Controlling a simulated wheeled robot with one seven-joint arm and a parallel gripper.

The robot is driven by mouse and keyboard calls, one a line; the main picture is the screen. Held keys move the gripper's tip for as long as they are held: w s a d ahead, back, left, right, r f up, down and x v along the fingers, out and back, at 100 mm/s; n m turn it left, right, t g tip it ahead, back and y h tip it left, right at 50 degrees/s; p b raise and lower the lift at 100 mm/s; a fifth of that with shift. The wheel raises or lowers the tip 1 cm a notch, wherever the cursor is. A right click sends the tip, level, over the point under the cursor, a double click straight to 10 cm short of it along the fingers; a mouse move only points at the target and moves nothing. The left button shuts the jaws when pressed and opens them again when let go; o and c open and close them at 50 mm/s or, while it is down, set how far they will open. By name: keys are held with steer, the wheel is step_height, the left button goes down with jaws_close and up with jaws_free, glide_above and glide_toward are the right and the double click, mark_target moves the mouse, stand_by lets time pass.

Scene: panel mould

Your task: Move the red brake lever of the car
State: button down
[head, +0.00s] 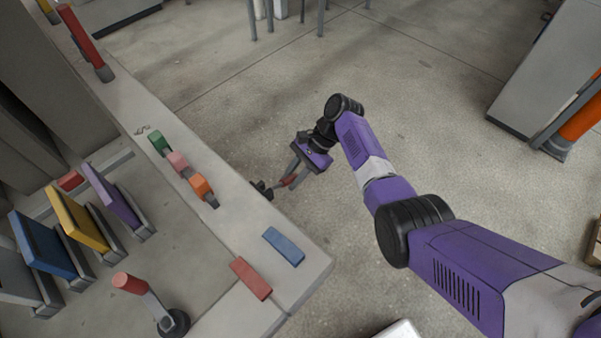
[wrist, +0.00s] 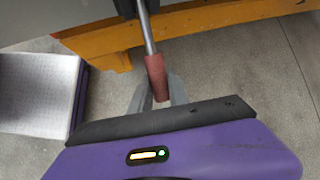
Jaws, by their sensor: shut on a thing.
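A red-handled lever (head: 289,181) sticks out from the outer side of the grey car body (head: 225,205) in the head view, its dark mount by the wall. In the wrist view, its red grip (wrist: 156,77) sits on a metal rod that runs up to the top edge. My gripper (head: 292,176) is shut on the red grip, with the grey fingers (wrist: 158,98) on both sides of it. The fingers hide part of the grip in the head view. A second red-topped lever (head: 130,283) stands tilted inside the car body, apart from my gripper.
Green (head: 159,142), pink (head: 178,162) and orange (head: 201,186) knobs line the ledge, near flat blue (head: 284,246) and red (head: 251,278) pieces. Coloured panels stand inside, including a yellow one (head: 77,218). An orange beam (wrist: 200,22) crosses the wrist view.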

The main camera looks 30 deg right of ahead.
steer(key=shift+s+a+f+y+b, duration=0.1)
steer(key=shift+s+f+y+b, duration=0.05)
steer(key=shift+f+y+b, duration=0.25)
steer(key=c, duration=1.3)
jaws_free()
steer(key=shift+f, duration=0.1)
steer(key=shift+o, duration=0.2)
steer(key=shift+r, duration=0.2)
steer(key=v, duration=0.7)
steer(key=shift+d+r+p, duration=0.2)
steer(key=shift+p, duration=0.1)
